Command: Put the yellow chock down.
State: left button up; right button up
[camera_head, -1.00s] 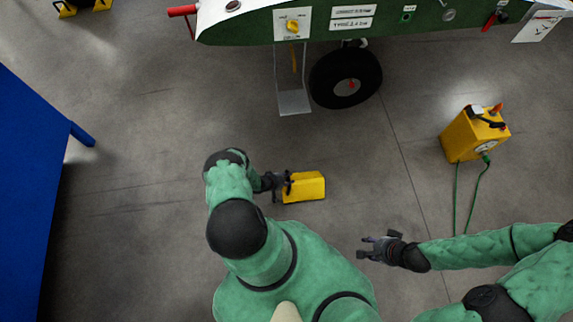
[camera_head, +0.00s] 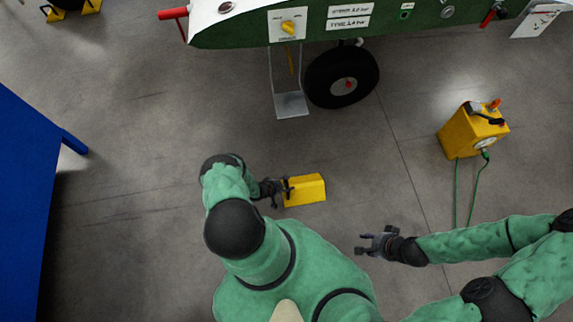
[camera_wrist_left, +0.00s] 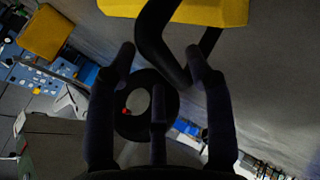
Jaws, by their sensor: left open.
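The yellow chock (camera_head: 305,188) is low in front of me, right beside my left gripper (camera_head: 280,192). It appears to rest on the grey floor, though its underside is hidden. In the left wrist view the yellow chock (camera_wrist_left: 205,10) fills the top edge, and its black handle (camera_wrist_left: 158,40) loops down towards the fingers. My left gripper (camera_wrist_left: 165,65) is open there, its fingers spread apart near the handle. Whether a finger touches the handle I cannot tell. My right gripper (camera_head: 362,244) is open and empty, to the right of the chock and lower in the picture.
A green cart with a black wheel (camera_head: 341,78) stands beyond the chock. A yellow box (camera_head: 472,130) with a green cable stands at the right. A blue table (camera_head: 30,170) is at the left. The floor around the chock is clear.

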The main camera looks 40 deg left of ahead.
pick_arm(q)
jog(key=p+v, duration=0.6)
jog(key=v, duration=0.5)
jog(key=shift+s+r, duration=0.15)
jog(key=shift+s, duration=0.1)
jog(key=w+d+r+m+g+h, duration=0.1)
jog(key=d+r+m+g+h, duration=0.2)
jog(key=d, duration=0.4)
jog(key=w+d+r+g+h, duration=0.1)
jog(key=d+r+g+h, duration=0.15)
jog(key=d+r, duration=0.35)
jog(key=s+d+r+m+g+y, duration=0.1)
jog(key=d+r, duration=0.3)
jog(key=r, duration=0.5)
jog(key=s+d+r+m+g+y, duration=0.1)
jog(key=d+r+m, duration=0.2)
jog(key=r, duration=0.6)
jog(key=s+d+r+m+g+y, duration=0.1)
jog(key=d+r+y, duration=0.1)
jog(key=d+r, duration=0.4)
notch_tip(320, 180, up, 3)
jog(key=shift+r+m, duration=0.15)
jog(key=shift+m, duration=0.25)
